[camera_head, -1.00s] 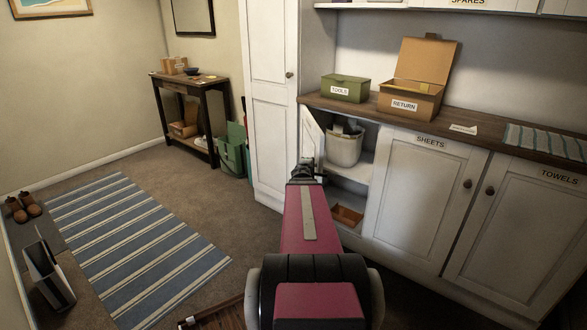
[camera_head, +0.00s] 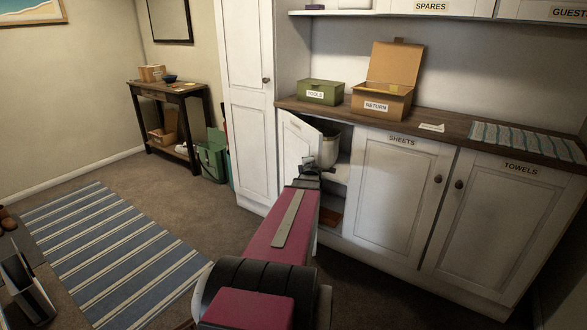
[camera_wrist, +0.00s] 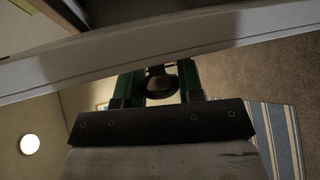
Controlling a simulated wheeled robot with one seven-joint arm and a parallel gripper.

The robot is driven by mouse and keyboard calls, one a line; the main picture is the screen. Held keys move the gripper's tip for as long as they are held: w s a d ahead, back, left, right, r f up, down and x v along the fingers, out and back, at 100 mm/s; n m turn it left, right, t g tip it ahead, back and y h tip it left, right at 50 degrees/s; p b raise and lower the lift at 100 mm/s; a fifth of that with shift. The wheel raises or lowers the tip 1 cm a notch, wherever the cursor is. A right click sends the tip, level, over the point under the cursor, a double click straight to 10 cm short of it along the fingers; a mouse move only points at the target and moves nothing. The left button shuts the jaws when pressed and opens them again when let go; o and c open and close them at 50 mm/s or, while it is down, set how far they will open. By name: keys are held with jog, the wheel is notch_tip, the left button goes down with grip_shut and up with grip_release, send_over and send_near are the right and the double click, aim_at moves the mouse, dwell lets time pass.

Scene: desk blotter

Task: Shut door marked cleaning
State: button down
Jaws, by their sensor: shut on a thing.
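A white cabinet door (camera_head: 294,150) stands ajar at the left end of the base cabinets. Its front face is in view, but I cannot read its label. My gripper (camera_head: 308,168) is at the door's free edge in the head view. In the wrist view, the green fingers of my gripper (camera_wrist: 160,84) are shut on a dark round knob (camera_wrist: 160,70) beside the pale door (camera_wrist: 85,66). Behind the door, a light bin (camera_head: 329,148) is partly hidden in the open compartment.
Closed doors labelled SHEETS (camera_head: 392,195) and TOWELS (camera_head: 500,225) are to the right. A green TOOLS box (camera_head: 320,95) and an open RETURN box (camera_head: 380,105) stand on the wooden counter (camera_head: 450,130). A striped rug (camera_head: 110,255) lies on the floor at left.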

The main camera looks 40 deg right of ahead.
jog(key=s+d+n+t+y, duration=0.2)
jog(key=s+d+n+y, duration=0.1)
jog(key=d, duration=1.2)
jog(key=shift+s+d+n+t+y, duration=0.2)
jog(key=shift+d+n+t+y, duration=0.2)
jog(key=shift+n+y, duration=0.55)
jog(key=c, duration=0.7)
grip_release()
jog(key=shift+c, duration=0.2)
jog(key=v, duration=1.1)
jog(key=shift+d+r, duration=0.1)
jog(key=shift+d, duration=0.05)
